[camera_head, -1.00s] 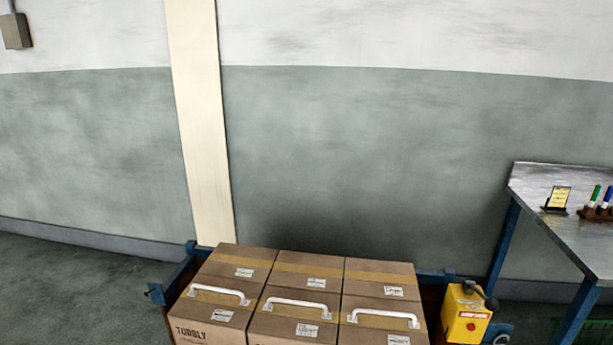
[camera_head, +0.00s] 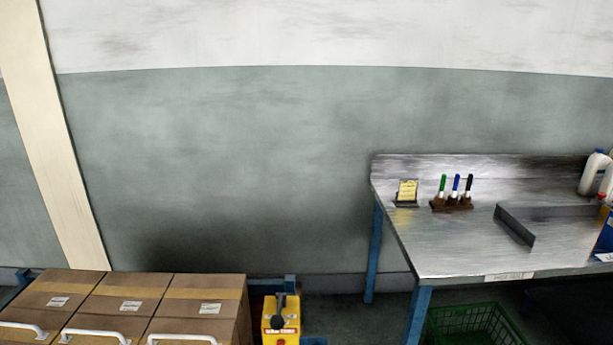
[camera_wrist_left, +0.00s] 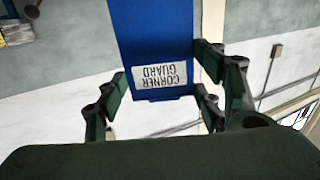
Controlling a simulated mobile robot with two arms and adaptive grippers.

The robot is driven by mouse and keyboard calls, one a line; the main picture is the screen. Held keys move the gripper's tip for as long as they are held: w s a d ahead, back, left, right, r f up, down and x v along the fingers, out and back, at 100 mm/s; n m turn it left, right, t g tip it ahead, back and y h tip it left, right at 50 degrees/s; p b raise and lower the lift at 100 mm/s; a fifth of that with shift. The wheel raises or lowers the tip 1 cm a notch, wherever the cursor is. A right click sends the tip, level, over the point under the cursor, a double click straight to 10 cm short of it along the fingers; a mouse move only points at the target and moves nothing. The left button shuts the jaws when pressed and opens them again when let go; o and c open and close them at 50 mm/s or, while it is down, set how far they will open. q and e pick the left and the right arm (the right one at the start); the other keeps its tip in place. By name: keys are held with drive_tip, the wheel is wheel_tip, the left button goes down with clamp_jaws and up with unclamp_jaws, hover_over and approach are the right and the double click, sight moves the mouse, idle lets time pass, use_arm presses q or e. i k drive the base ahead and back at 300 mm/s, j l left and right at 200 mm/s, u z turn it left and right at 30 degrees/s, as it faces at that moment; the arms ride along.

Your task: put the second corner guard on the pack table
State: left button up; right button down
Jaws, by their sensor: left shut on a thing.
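My left gripper (camera_wrist_left: 160,80) shows in the left wrist view, shut on a blue corner guard (camera_wrist_left: 155,30) with a white label reading "CORNER GUARD". The fingers sit on either side of the guard near its labelled end; its far end is cut off by the frame. The pack table (camera_head: 440,250) stands at the right in the head view, with a metal top, blue legs and a label on its front edge. A blue object (camera_head: 606,238) at its right edge is cut off, and I cannot tell what it is. Neither gripper shows in the head view.
On the table are a yellow card stand (camera_head: 407,191), a marker holder (camera_head: 452,204), a dark grey angled piece (camera_head: 516,226) and white bottles (camera_head: 594,172). Cartons (camera_head: 125,305) and a yellow unit (camera_head: 281,320) stand at lower left. A green crate (camera_head: 470,325) is below the table. The table's front left is clear.

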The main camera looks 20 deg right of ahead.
sight(584, 248)
drive_tip(key=l+z, duration=0.2)
drive_tip(key=l, duration=0.3)
drive_tip(key=l+z, duration=0.15)
drive_tip(key=l, duration=0.35)
drive_tip(key=i+l+z, duration=0.2)
drive_tip(key=l, duration=0.3)
drive_tip(key=l+z, duration=0.15)
drive_tip(key=l, duration=0.4)
drive_tip(key=i+l+z, duration=0.2)
drive_tip(key=l, duration=0.25)
drive_tip(key=i+l+z, duration=0.1)
drive_tip(key=l, duration=0.25)
drive_tip(key=i+l, duration=0.2)
drive_tip(key=l, duration=0.15)
drive_tip(key=i+l+z, duration=0.15)
drive_tip(key=l, duration=0.2)
drive_tip(key=i+l+z, duration=0.1)
drive_tip(key=l, duration=0.25)
